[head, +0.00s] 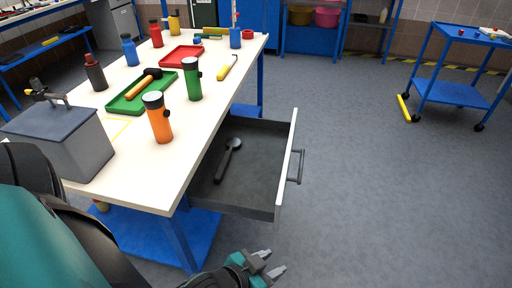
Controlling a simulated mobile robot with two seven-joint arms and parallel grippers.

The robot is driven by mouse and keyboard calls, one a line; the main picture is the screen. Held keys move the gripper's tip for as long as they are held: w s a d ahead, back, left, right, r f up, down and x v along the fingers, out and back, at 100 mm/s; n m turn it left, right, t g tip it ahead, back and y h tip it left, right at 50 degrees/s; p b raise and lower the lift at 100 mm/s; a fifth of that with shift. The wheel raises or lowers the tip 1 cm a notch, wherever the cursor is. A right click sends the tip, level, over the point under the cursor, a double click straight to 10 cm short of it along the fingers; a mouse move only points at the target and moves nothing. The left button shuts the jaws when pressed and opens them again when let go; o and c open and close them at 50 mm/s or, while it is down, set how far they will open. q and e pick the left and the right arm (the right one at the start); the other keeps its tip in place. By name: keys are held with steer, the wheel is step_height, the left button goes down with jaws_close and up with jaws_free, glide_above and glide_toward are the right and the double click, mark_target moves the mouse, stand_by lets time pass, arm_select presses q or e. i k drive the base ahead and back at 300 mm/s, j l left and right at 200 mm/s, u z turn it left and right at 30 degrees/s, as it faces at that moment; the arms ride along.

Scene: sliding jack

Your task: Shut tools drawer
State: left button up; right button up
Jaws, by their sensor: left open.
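The tools drawer (258,200) stands pulled out from under the right side of the white-topped workbench (190,136). Its white front carries a grey bar handle (298,167) facing right. A dark tool with a round head (233,144) lies inside it. My left gripper (271,266) is open and empty, low in front of the drawer's near side. It is apart from the drawer and below its handle. My right gripper is not in view.
A blue cart (455,92) stands far right. The floor right of the drawer is clear.

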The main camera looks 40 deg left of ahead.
mark_target(253, 184)
steer(key=i+l+u, duration=0.1)
steer(key=i+u, duration=0.15)
steer(key=u, duration=0.25)
steer(key=i+l+u, duration=0.2)
steer(key=u, duration=0.3)
steer(key=i+l+u, duration=0.2)
steer(key=u, duration=0.3)
steer(key=i+l+u, duration=0.1)
steer(key=l+u, duration=0.4)
steer(key=j, duration=0.1)
